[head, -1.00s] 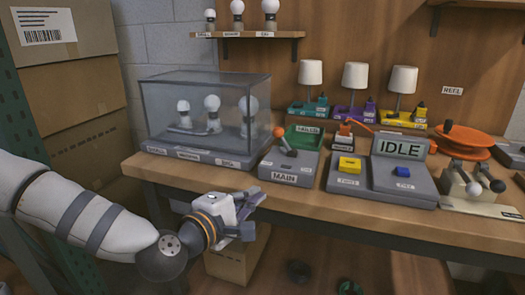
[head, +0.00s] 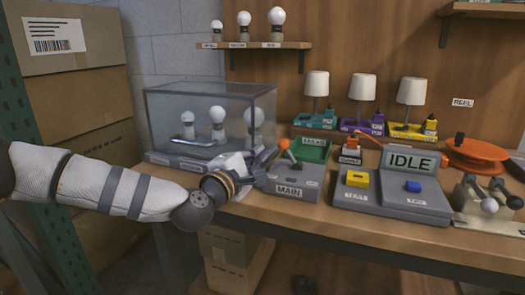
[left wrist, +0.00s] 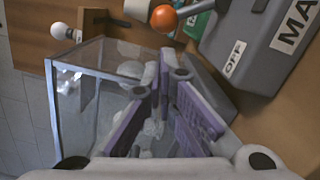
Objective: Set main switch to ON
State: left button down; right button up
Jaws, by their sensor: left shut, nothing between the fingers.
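The main switch is a grey box (head: 289,190) labelled MAIN, with a lever ending in an orange knob (head: 283,144). The lever leans to the left. In the left wrist view the orange knob (left wrist: 164,18) shows at the top, and an OFF label (left wrist: 235,58) is on the lever's side of the box. My left gripper (head: 265,160) is just left of the switch box, close to the lever. In the left wrist view its fingers (left wrist: 166,72) are together and empty, and the knob appears apart from them. My right gripper is out of view.
A glass case (head: 205,115) with bulbs stands left of and behind my left gripper. Right of the switch is a grey console (head: 392,198) with yellow and blue buttons and an IDLE display (head: 410,159). A green tray (head: 312,150) sits behind the switch.

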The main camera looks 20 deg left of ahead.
pick_arm(q)
jog(key=shift+w+d, duration=0.2)
jog(key=shift+w, duration=1.25)
jog(key=shift+r, duration=0.2)
jog(key=shift+d+r+m, duration=0.1)
jog(key=shift+r+m, duration=0.05)
jog(key=shift+m, duration=0.15)
jog(key=shift+d, duration=0.1)
